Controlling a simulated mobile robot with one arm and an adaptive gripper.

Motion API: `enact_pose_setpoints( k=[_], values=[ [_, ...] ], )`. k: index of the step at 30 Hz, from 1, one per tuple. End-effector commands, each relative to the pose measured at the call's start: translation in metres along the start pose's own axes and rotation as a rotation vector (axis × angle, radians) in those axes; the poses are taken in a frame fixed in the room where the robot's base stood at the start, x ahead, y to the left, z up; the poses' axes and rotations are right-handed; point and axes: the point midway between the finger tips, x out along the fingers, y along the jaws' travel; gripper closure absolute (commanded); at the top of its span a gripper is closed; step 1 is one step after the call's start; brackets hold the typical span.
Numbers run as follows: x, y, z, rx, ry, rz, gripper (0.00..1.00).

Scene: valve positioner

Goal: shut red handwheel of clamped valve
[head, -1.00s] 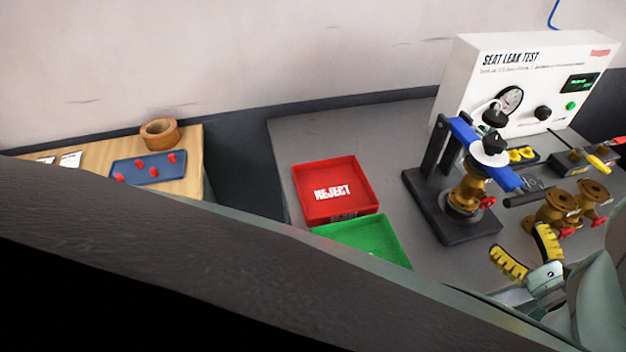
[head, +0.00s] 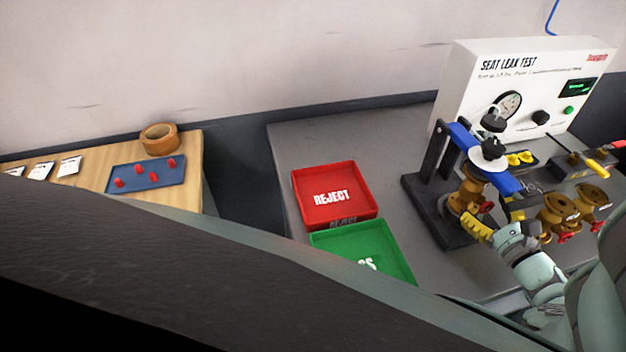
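The brass valve (head: 466,197) stands upright in the black clamp stand with the blue clamp bar, below a white disc. Its red handwheel (head: 486,207) faces right and shows only as a small patch behind my gripper. My gripper (head: 499,214) is open, with one yellow-padded finger to the lower left of the handwheel and the other to its right. The handwheel lies near the gap between the fingertips. I cannot tell whether a finger touches it.
Spare brass valves (head: 558,208) with red handwheels stand close on the right. The white seat leak tester (head: 520,85) is behind. A red reject tray (head: 374,210) and green tray (head: 340,228) lie left of the clamp stand (head: 420,190).

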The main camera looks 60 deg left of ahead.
Motion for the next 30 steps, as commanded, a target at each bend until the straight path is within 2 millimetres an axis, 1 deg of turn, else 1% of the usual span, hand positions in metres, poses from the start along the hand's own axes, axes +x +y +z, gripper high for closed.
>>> enact_pose_setpoints(
  k=[1, 2, 18, 25, 30],
  values=[
    [0.0007, 0.0006, 0.0003, 0.0, -0.001, 0.002, 0.41],
    [0.0006, 0.0006, 0.0003, 0.0, -0.001, 0.002, 0.44],
    [-0.0001, 0.0001, 0.0, 0.0, 0.0, 0.0, 1.0],
    [-0.0002, 0.0001, -0.0001, 0.014, 0.001, 0.0, 1.0],
    [-0.0007, -0.0001, -0.0003, 0.068, 0.002, -0.001, 1.0]
  ],
)
